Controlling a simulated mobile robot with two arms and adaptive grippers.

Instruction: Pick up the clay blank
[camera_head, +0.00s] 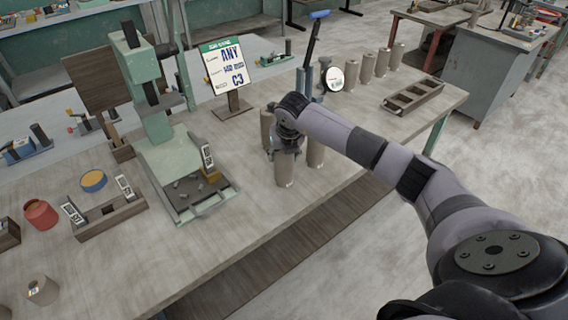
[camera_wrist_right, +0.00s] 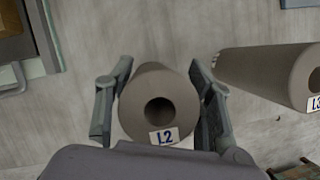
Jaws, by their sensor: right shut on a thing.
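My right gripper (camera_head: 287,142) points down over the workbench and is shut on an upright grey-brown clay blank (camera_head: 284,170). In the right wrist view, this hollow cylinder (camera_wrist_right: 160,100) carries an "L2" label and sits between the two fingers (camera_wrist_right: 160,98). I cannot tell whether its base touches the bench. A second blank (camera_head: 316,152) stands just right of it, and another (camera_head: 266,125) stands behind it, partly hidden by the gripper. The right wrist view shows a neighbouring blank labelled "L3" (camera_wrist_right: 270,75), apart from the fingers. My left gripper is not in view.
A green press (camera_head: 165,160) with a tray of scraps stands left of the gripper. A sign (camera_head: 223,66) stands behind, beside a blue-handled lever tool (camera_head: 312,45). Several blanks (camera_head: 367,70) and a compartmented wooden rack (camera_head: 412,97) are at right.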

